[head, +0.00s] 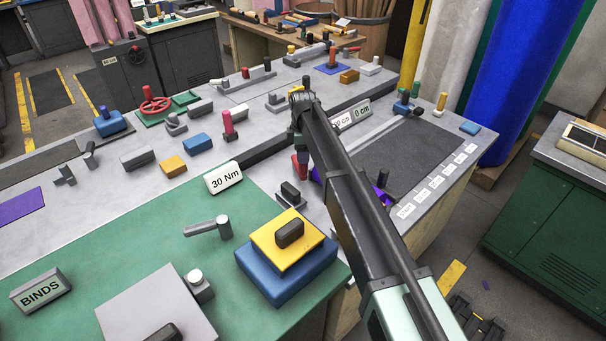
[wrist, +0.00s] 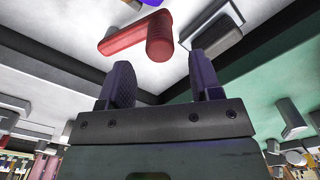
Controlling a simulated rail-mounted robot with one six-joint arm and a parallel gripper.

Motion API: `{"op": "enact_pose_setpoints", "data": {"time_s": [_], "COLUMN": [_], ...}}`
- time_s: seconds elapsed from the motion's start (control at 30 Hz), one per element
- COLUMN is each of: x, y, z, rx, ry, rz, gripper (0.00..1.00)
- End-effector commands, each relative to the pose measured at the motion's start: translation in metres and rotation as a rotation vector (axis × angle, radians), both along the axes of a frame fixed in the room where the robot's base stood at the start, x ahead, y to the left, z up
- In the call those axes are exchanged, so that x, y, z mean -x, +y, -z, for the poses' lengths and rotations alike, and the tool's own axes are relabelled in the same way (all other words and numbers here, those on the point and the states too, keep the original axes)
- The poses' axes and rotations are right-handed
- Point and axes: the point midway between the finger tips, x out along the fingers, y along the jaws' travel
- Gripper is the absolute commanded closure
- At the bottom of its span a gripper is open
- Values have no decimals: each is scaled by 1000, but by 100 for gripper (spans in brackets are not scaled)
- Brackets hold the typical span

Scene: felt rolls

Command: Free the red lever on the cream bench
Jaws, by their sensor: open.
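A red lever (wrist: 128,36) shows in the wrist view, lying on a pale surface just past my fingertips. It has a flat arm and a thick rounded end. In the head view a red piece (head: 300,166), apparently the same lever, shows beside my arm on the grey-topped bench (head: 262,190) with a cream side. My gripper (wrist: 160,76) is open, with two dark fingers apart and nothing between them. The lever's rounded end is beyond the gap, with no contact visible. In the head view my arm hides most of the gripper and part of the lever's surroundings.
A grey block (wrist: 212,32) stands close to the lever's right. A "30 Nm" sign (head: 224,178), a yellow and blue stack (head: 287,262) and a pink-red upright handle (head: 228,122) stand nearby. A dark raised strip (head: 262,150) crosses the bench. The dark mat (head: 410,150) is mostly clear.

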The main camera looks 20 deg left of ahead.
Motion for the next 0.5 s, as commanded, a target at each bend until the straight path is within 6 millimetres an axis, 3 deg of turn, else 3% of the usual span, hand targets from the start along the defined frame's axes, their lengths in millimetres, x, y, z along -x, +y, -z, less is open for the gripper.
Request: {"op": "enact_pose_setpoints", "data": {"time_s": [0.03,0.2,0.5], "x": [0,0,0], "y": [0,0,0], "z": [26,61,65], "rx": [0,0,0], "ry": [0,0,0], "rz": [0,1,2], "gripper": [42,42,42]}}
